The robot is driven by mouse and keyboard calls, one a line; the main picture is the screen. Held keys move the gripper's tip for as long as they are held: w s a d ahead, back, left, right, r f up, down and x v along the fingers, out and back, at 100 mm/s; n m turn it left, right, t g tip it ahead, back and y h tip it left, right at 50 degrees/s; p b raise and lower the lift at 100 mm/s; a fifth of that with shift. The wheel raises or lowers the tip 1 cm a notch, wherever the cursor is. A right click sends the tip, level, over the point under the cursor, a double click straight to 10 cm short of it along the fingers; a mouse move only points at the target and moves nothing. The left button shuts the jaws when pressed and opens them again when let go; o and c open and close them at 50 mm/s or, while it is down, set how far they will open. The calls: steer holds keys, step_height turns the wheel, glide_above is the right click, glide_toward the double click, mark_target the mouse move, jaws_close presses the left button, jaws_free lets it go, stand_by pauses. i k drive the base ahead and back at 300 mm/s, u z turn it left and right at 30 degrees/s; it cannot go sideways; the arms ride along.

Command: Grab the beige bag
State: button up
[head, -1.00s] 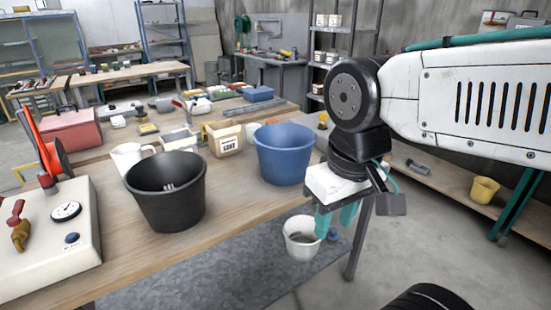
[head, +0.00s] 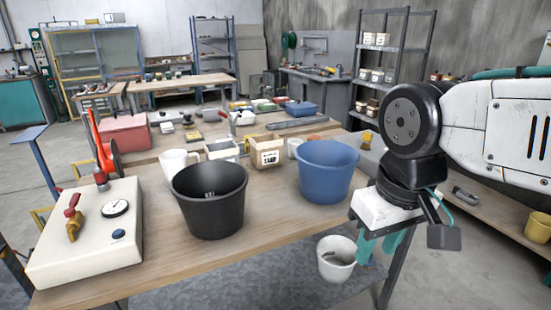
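A small beige, open-topped bag or box (head: 267,154) with a dark printed label stands on the wooden bench, behind and between the black bucket (head: 209,205) and the blue bucket (head: 327,172). I cannot tell for sure that it is a bag. My gripper (head: 380,247) hangs at the right, past the bench's right end, with its teal fingers pointing down. The fingers look apart with nothing between them. It is well away from the beige container, with the blue bucket between them in the picture.
A white machine with a gauge (head: 90,235) fills the bench's left end. A white mug (head: 179,165) stands behind the black bucket. A white bucket (head: 337,259) is below the bench near my gripper. Tools and boxes crowd the bench behind.

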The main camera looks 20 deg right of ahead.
mark_target(266, 150)
steer(key=k, duration=0.6)
steer(key=z, duration=0.75)
steer(key=i, duration=0.65)
steer(key=z, duration=0.65)
steer(key=i, duration=0.8)
steer(key=u, duration=0.85)
steer(key=i, duration=0.7)
steer(key=u, duration=0.75)
